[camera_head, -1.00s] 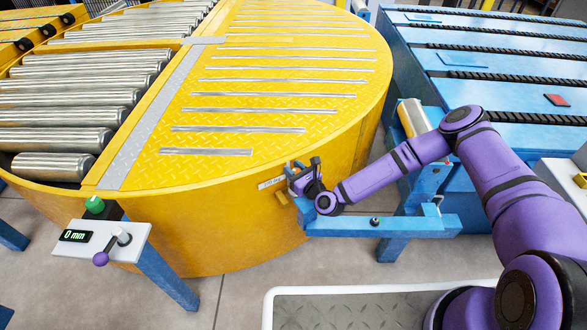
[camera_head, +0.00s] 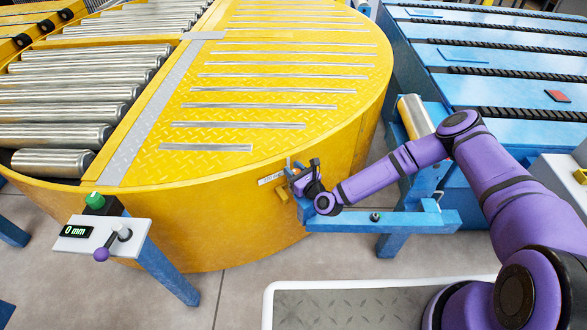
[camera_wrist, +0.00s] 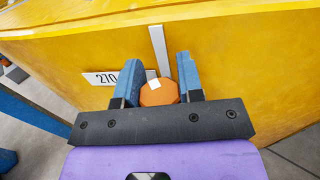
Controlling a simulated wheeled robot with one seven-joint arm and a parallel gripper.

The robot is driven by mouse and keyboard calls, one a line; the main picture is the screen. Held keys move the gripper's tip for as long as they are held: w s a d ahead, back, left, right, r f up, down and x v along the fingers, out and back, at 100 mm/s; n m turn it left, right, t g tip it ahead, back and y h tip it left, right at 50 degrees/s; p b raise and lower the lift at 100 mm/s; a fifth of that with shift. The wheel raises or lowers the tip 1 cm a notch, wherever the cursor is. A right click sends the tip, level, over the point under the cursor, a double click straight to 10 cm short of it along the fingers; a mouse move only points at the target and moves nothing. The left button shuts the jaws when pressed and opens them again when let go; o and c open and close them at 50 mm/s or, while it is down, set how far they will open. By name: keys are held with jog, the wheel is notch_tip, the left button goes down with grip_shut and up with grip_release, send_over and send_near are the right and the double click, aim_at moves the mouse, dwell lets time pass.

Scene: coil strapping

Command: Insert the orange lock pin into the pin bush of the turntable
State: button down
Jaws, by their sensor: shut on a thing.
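The orange lock pin shows in the wrist view as an orange knob with a white mark (camera_wrist: 155,95). My gripper (camera_wrist: 157,85) is shut on it, with one blue finger on each side. In the head view my gripper (camera_head: 296,172) is at the front right side of the yellow turntable (camera_head: 230,180), above the end of a blue bracket (camera_head: 400,220). The pin bush and the pin's far end are hidden behind the knob and gripper. I cannot tell how far the pin is in.
A label reading 270 (camera_wrist: 103,79) is on the turntable wall beside the gripper. A control post (camera_head: 100,238) with a lever, green button and "0 mm" display stands at the left. A blue conveyor (camera_head: 500,70) stands at the right.

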jog(key=shift+f, duration=1)
jog(key=c, duration=0.7)
grip_release()
jog(key=v, duration=1)
jog(key=shift+s+d, duration=0.25)
jog(key=shift+s, duration=0.1)
